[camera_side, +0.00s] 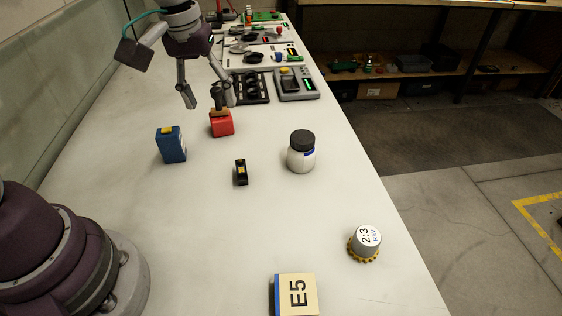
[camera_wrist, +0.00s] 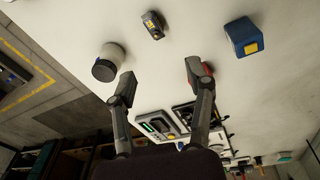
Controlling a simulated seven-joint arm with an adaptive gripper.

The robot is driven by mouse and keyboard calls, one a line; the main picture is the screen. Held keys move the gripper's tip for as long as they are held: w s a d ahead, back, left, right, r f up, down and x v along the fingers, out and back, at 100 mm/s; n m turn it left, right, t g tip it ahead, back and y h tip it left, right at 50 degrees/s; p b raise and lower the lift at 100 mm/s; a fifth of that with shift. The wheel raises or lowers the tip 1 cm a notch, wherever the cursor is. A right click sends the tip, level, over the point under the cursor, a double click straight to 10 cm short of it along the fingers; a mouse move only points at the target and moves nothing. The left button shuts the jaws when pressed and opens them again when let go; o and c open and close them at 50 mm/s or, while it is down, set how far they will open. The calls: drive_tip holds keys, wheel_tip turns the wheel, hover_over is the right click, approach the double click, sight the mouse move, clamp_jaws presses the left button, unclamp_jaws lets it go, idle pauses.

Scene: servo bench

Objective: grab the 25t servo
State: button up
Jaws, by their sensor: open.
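No "25t" marking is legible in either view. A small dark block with a yellow-and-pale label (camera_side: 241,172) stands on the bench and looks like a servo. It also shows at the top of the wrist view (camera_wrist: 153,25). My gripper (camera_side: 210,104) is open and empty, farther back on the bench than this block, with its fingers apart above or beside a red block (camera_side: 222,124). In the wrist view the fingers (camera_wrist: 161,77) are spread, and the right finger mostly hides the red block (camera_wrist: 209,68). A brown and dark part tops the red block.
A blue block (camera_side: 171,145) stands left of the dark block, and a white jar with black lid (camera_side: 302,155) right. A "2:3 REV" gear piece (camera_side: 365,241) and an "E5" box (camera_side: 296,294) are nearer. Trays and tools (camera_side: 297,84) crowd the far end.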

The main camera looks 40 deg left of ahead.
sight(241, 166)
drive_tip(key=w+f+n, duration=0.1)
drive_tip(key=f, duration=0.4)
drive_tip(key=w+f+n+g, duration=0.1)
drive_tip(key=f, duration=0.5)
drive_tip(key=w+d+f+n, duration=0.1)
drive_tip(key=f, duration=0.4)
drive_tip(key=shift+w+f+g, duration=0.15)
drive_tip(key=shift+f+g, duration=0.15)
drive_tip(key=shift+g, duration=0.1)
clamp_jaws()
